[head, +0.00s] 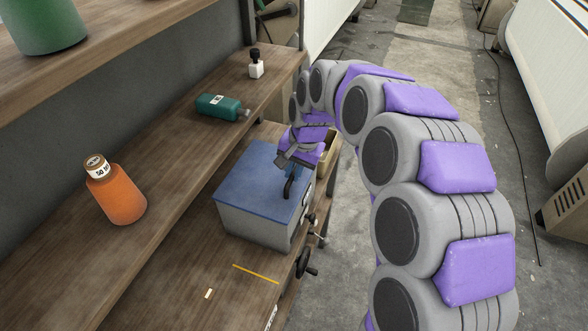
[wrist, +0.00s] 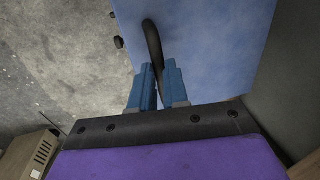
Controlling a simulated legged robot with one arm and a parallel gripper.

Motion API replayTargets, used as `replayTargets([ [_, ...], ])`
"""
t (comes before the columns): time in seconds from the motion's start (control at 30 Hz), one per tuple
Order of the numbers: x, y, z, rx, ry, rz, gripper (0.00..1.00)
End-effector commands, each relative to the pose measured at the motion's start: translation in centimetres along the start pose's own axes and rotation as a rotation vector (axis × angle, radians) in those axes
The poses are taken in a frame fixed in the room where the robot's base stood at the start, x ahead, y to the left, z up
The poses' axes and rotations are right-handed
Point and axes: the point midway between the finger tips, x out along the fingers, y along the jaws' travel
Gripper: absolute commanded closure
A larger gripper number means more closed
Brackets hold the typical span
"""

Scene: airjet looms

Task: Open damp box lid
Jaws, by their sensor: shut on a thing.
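The damp box is a grey box (head: 255,225) with a flat blue lid (head: 250,180), standing on the wooden bench in the head view. The lid lies level on the box, with no gap that I can make out. A black curved handle (head: 288,189) sits near the lid's right edge. My gripper (head: 291,173) is over that edge, its blue fingers shut on the handle. In the wrist view, the handle (wrist: 152,42) rises between the fingers of my gripper (wrist: 158,72), against the blue lid (wrist: 215,45). My gripper hides part of the lid's far right corner.
A green bottle (head: 220,107), a small white bottle (head: 256,68) and an orange bottle (head: 118,198) stand or lie on the raised shelf to the left. A black handwheel (head: 306,262) projects from the bench front. The grey floor is open beyond my arm.

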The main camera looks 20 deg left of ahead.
Motion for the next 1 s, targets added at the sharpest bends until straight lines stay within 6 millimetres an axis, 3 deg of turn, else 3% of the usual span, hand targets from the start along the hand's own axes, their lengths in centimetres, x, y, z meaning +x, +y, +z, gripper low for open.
replayTargets([
  [0.47,-0.4,-0.4,-0.1,-0.001,0.003,0.015,1.0],
  [1.0,-4.9,-4.3,-0.1,-0.002,0.004,0.25,1.0],
])
